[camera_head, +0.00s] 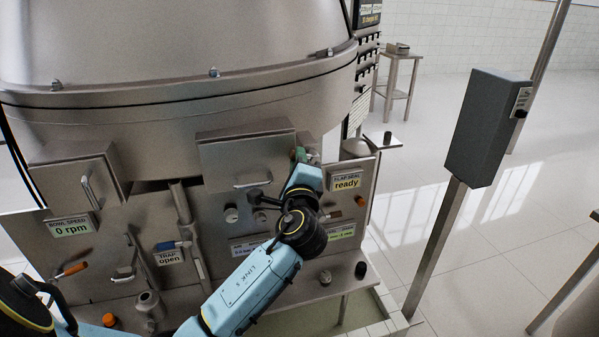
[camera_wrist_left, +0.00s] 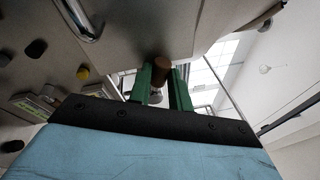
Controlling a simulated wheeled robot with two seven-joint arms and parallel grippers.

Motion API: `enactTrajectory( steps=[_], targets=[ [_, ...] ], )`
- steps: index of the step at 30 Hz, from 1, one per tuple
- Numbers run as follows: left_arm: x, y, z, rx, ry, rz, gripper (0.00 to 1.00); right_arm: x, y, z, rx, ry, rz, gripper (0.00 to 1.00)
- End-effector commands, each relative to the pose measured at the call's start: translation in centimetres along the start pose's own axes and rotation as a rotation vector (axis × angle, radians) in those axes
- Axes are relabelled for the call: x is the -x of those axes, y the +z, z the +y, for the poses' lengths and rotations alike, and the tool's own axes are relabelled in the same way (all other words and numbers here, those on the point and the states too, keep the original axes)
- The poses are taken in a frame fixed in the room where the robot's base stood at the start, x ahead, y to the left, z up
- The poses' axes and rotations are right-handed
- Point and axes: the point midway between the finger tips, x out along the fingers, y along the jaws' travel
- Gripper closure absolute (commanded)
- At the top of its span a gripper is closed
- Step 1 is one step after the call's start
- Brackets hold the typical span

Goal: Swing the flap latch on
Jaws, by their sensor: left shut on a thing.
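My left gripper (camera_head: 302,156) is at the machine's front, beside the right end of a steel flap box (camera_head: 243,160) with a bar handle. In the left wrist view its two green fingers (camera_wrist_left: 164,80) stand on either side of a brown cylindrical knob (camera_wrist_left: 161,66), close under the flap's edge (camera_wrist_left: 178,40), and are shut on it. The knob looks like the grip of the flap latch; the rest of the latch is mostly hidden by the fingers and my wrist. A display (camera_head: 346,181) right of the gripper reads "ready". My right gripper is not in view.
A second box with a handle (camera_head: 87,186) is at the left, above a "0 rpm" display (camera_head: 69,227). Knobs and a "TRAP open" label (camera_head: 169,256) sit lower on the panel. A grey box on a post (camera_head: 486,128) stands at the right, with open floor around it.

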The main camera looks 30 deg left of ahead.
Motion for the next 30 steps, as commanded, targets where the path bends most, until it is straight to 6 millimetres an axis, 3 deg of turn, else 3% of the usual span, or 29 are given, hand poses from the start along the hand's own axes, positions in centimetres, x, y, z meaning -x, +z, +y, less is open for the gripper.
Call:
enactTrajectory(
  steps=[1, 9, 26, 27, 30],
  targets=[
    [0.1, -0.3, 0.7, 0.032, -0.003, -0.005, 1.00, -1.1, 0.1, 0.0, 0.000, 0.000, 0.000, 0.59],
    [0.2, -0.3, 1.0, 0.142, -0.022, -0.027, 1.00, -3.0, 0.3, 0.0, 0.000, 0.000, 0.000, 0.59],
    [0.2, -0.3, 0.9, 0.178, -0.028, -0.034, 1.00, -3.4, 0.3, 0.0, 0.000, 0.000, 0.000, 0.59],
    [0.2, -0.3, 0.9, 0.178, -0.028, -0.034, 0.78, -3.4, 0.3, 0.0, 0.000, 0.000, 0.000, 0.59],
    [0.2, -0.3, 0.9, 0.177, -0.028, -0.034, 0.65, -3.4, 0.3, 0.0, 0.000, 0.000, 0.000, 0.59]
  ],
)
